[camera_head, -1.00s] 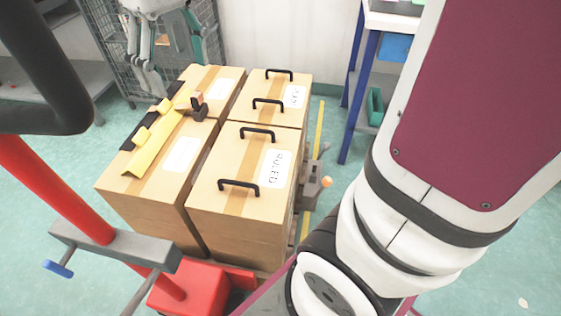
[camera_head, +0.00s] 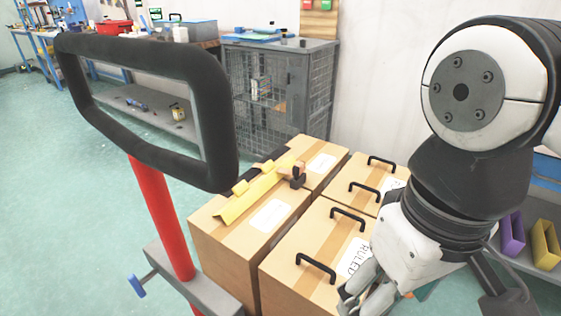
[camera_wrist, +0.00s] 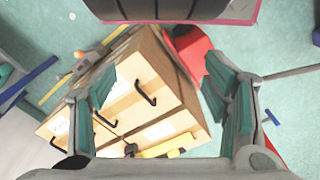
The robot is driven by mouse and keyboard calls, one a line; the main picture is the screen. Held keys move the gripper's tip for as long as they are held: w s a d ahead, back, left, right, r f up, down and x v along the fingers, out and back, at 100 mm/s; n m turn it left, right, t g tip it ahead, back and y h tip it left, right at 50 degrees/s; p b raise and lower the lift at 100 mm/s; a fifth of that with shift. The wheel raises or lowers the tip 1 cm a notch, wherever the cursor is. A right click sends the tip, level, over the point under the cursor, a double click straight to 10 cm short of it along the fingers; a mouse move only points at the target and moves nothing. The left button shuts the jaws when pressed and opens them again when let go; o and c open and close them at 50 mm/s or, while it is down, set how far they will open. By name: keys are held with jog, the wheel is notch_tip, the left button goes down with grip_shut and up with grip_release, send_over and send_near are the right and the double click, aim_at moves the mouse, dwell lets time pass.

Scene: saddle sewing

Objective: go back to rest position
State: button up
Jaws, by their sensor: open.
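My arm is folded at the right of the head view, with part of my gripper (camera_head: 368,292) at the lower edge, over the near right box. In the wrist view my gripper (camera_wrist: 166,92) has its two green-padded fingers wide apart with nothing between them touching. Below it are cardboard boxes with black handles (camera_wrist: 147,92). In the head view the boxes (camera_head: 290,278) stand side by side, and the right ones carry black handles and white labels.
A yellow angled piece (camera_head: 247,197) and a small dark clamp-like tool (camera_head: 297,176) lie on the left boxes. A grey mesh cabinet (camera_head: 280,88) stands behind. A red post with a black handle loop (camera_head: 215,130) is at the left. Open floor (camera_head: 70,210) lies farther left.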

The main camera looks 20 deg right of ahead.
jog(key=shift+r, duration=0.1)
dwell(0.5)
notch_tip(320, 180, up, 28)
jog(key=t+p, duration=0.3)
jog(key=p, duration=2.3)
jog(key=shift+d+r+t+p, duration=0.15)
jog(key=shift+d+t+p, duration=0.1)
jog(key=shift+t+p, duration=0.15)
